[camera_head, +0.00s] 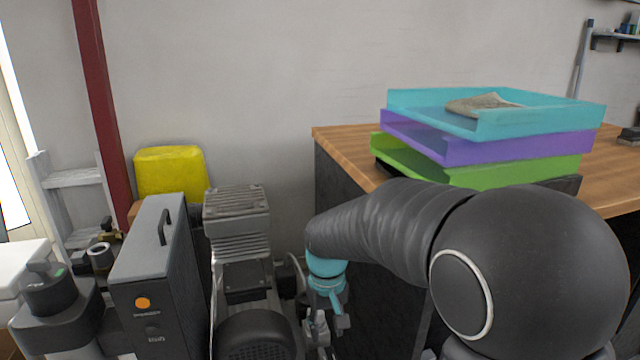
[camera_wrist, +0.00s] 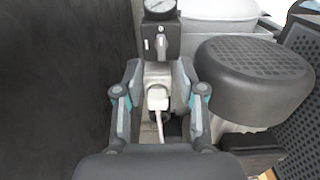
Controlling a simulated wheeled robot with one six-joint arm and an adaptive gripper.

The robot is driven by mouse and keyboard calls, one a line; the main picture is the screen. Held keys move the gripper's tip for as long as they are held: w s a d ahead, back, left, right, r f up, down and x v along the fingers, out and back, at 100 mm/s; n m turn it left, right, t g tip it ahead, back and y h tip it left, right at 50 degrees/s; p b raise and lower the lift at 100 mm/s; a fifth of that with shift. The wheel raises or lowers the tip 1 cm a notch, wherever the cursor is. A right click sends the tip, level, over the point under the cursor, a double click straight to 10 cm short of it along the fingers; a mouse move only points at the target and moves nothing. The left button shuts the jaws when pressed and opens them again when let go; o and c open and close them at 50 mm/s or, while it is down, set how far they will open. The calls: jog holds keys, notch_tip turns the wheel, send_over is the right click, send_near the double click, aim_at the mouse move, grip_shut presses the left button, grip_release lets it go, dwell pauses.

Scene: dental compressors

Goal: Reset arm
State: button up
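My arm reaches from the lower right of the head view toward the compressor (camera_head: 240,235), and my gripper (camera_head: 322,325) points down between the compressor and the wooden-topped bench (camera_head: 350,143). In the wrist view my gripper (camera_wrist: 160,98) has its two fingers spread apart, with a gap between them. A grey fitting with a pale lever or cable (camera_wrist: 158,98) shows in that gap, and I cannot tell whether a finger touches it. A round pressure gauge (camera_wrist: 158,8) on a black block (camera_wrist: 155,40) lies just beyond the fingers.
A black ribbed round cover (camera_wrist: 255,72) stands close to the right of my gripper, and a dark bench side (camera_wrist: 60,80) to its left. Stacked trays (camera_head: 490,140) sit on the bench. A dark cabinet with an orange button (camera_head: 143,303) and a yellow container (camera_head: 170,172) stand left.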

jog(key=s+d+r+m+t, duration=0.1)
jog(key=s+d+r+t, duration=0.1)
jog(key=s, duration=0.4)
jog(key=s+d+r+m+t, duration=0.1)
jog(key=s+d+r+t, duration=0.1)
jog(key=s+d+r, duration=0.3)
jog(key=s+d+r+m+t, duration=0.1)
jog(key=s+d+r, duration=0.3)
jog(key=s+d, duration=0.3)
jog(key=shift+s+d+r+t, duration=0.15)
jog(key=shift+s+t, duration=0.25)
jog(key=shift+s, duration=0.45)
